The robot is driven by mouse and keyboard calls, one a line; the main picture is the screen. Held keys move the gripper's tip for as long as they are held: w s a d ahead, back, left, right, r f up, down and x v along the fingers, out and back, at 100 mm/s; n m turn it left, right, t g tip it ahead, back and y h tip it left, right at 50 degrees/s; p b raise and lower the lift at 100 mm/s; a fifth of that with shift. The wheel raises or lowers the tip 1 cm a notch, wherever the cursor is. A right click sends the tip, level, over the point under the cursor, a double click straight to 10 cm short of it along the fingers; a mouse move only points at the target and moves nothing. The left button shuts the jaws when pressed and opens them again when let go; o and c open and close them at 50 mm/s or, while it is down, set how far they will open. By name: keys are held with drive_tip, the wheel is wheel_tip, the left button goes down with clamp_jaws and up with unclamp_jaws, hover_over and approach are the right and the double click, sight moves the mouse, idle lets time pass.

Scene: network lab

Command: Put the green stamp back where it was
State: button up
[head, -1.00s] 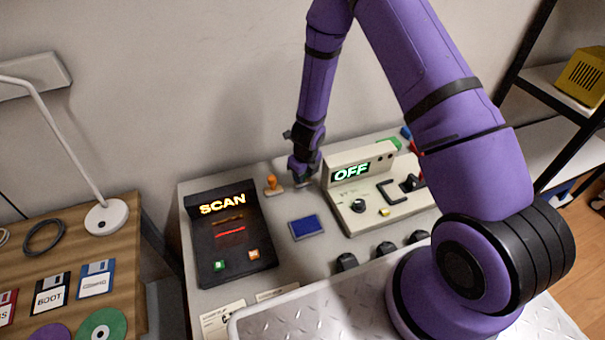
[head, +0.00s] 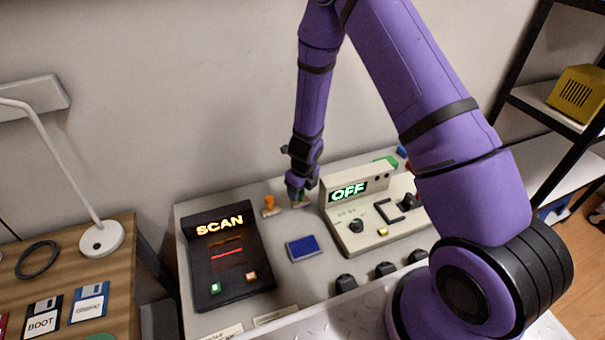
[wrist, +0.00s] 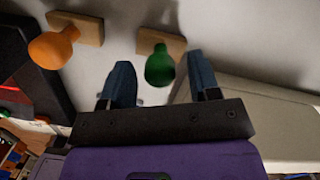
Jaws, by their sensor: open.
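The green stamp, with a rounded green handle (wrist: 160,66) on a wooden base, stands on the grey bench top. In the wrist view it is between and slightly beyond the fingertips of my gripper (wrist: 160,78). The two fingers are open, one on each side, with gaps to the handle. In the head view my gripper (head: 298,193) is low over the bench, just left of the OFF console, and hides most of the stamp. An orange stamp (head: 269,203) stands just left of it, also seen in the wrist view (wrist: 50,48).
The beige OFF console (head: 346,213) is close on the right. The black SCAN box (head: 228,266) is at the left. A blue ink pad (head: 302,248) lies in front of my gripper. Black knobs (head: 345,283) line the front. The wall is behind.

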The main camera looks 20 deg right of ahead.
drive_tip(key=r, duration=0.6)
drive_tip(key=s+r, duration=0.1)
drive_tip(key=r, duration=0.2)
drive_tip(key=shift+d+r, duration=0.1)
drive_tip(key=shift+d, duration=0.1)
wheel_tip(320, 180, up, 15)
drive_tip(key=n+t+y, duration=0.1)
drive_tip(key=n+y, duration=0.1)
drive_tip(key=n, duration=0.6)
hover_over(303, 191)
drive_tip(key=s+a, duration=0.1)
drive_tip(key=s, duration=0.1)
drive_tip(key=s+r+n, duration=0.6)
drive_tip(key=r+n, duration=0.1)
drive_tip(key=r, duration=0.4)
drive_tip(key=s+d+r+n+t+h, duration=0.1)
drive_tip(key=s+d+r+n, duration=0.2)
drive_tip(key=s+r+n, duration=0.3)
drive_tip(key=s+d+r+n+t+h, duration=0.1)
drive_tip(key=s+d+r+n+t, duration=0.1)
drive_tip(key=s+d+r+n, duration=0.2)
drive_tip(key=s+r+n, duration=0.3)
drive_tip(key=s+n, duration=0.3)
drive_tip(key=s, duration=0.4)
drive_tip(key=shift+s+d+h, duration=0.2)
drive_tip(key=shift+h, duration=0.1)
